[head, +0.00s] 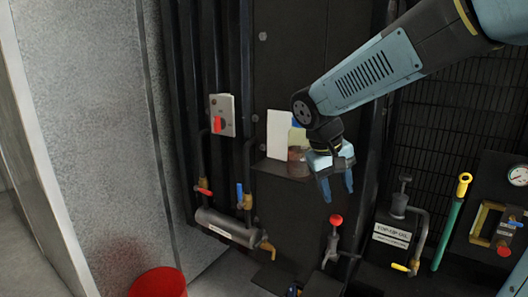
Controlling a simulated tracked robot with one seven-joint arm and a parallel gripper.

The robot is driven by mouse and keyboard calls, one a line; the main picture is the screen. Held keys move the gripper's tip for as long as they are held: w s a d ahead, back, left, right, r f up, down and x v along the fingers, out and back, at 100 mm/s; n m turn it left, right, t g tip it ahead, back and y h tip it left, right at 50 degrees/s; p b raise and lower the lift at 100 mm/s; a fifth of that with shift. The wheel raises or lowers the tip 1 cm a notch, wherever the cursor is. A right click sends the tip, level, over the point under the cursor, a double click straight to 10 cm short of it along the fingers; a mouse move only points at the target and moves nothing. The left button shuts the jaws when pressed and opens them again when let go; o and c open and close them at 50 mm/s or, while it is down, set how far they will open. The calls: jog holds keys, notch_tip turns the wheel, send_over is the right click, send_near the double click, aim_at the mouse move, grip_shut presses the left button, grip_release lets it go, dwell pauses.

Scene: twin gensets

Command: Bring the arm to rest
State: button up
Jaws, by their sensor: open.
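My arm reaches in from the upper right in the head view, and my gripper (336,188) hangs from its end, pointing down. Its blue fingers are apart and nothing shows between them. The gripper is in front of the dark panel, above and close to a red-knobbed valve (336,220). Just left of the gripper, a small shelf (268,168) on the panel carries a white card (281,134) and a brownish jar (297,160), partly hidden by my wrist.
A grey switch box (222,115) with a red handle is on the left. Below it runs a grey cylinder (228,228) with small valves. A red bucket (158,284) stands at lower left. At right are a green yellow-topped handle (452,222), a labelled filler (392,235) and a gauge (517,175).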

jog(key=s+d+r+m+t+y, duration=0.1)
jog(key=s+d+r+t, duration=0.1)
jog(key=s, duration=0.4)
jog(key=s+d+r+m+t+y, duration=0.1)
jog(key=s+d+t+y, duration=0.1)
jog(key=s+d, duration=0.2)
jog(key=s, duration=0.3)
jog(key=shift+s+d+r+y, duration=0.3)
jog(key=shift+d+r, duration=0.05)
jog(key=shift+r, duration=0.05)
